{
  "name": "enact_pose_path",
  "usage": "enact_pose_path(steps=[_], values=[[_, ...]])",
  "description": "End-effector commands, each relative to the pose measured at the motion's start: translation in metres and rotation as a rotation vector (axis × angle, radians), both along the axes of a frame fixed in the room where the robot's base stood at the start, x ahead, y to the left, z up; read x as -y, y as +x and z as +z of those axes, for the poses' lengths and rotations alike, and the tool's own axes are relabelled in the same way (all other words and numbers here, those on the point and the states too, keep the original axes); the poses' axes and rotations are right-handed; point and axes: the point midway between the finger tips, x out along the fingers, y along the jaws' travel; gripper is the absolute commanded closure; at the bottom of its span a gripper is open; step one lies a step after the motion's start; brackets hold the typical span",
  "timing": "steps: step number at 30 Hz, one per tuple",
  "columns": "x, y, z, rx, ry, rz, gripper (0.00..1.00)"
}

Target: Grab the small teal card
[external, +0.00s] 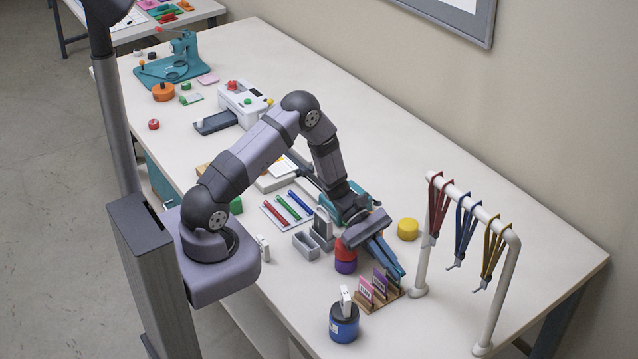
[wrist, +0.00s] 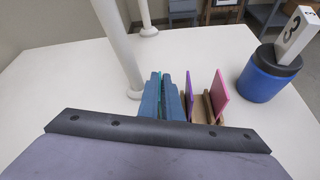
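The small teal card (wrist: 159,82) shows in the wrist view as a thin upright sliver between my two blue fingers. My gripper (wrist: 164,80) looks closed on it, with one finger on each side and hardly any gap. In the external view my gripper (external: 396,270) reaches down at the far end of a small wooden card rack (external: 368,303), and its fingers mostly hide the teal card. A purple card (wrist: 190,97) stands close beside the right finger. A pink card (wrist: 220,97) stands further right in the rack (wrist: 209,108).
A blue pot (external: 343,324) with a white numbered tag stands in front of the rack. A white rail (external: 424,240) with hanging lanyards rises just right of my gripper. Red and purple round pieces (external: 345,262) and a yellow cylinder (external: 408,229) are nearby.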

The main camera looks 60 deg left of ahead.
Motion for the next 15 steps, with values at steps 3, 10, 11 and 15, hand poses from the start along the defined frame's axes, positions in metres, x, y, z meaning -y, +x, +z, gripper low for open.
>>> enact_pose_path(steps=[3, 10, 11, 15], values=[[-0.001, 0.005, 0.009, 0.013, -0.003, 0.006, 1.00], [-0.001, 0.005, 0.027, 0.016, -0.003, 0.006, 1.00], [-0.001, 0.005, 0.030, 0.014, -0.004, 0.005, 1.00], [0.000, 0.004, 0.045, 0.012, -0.003, 0.004, 1.00]])
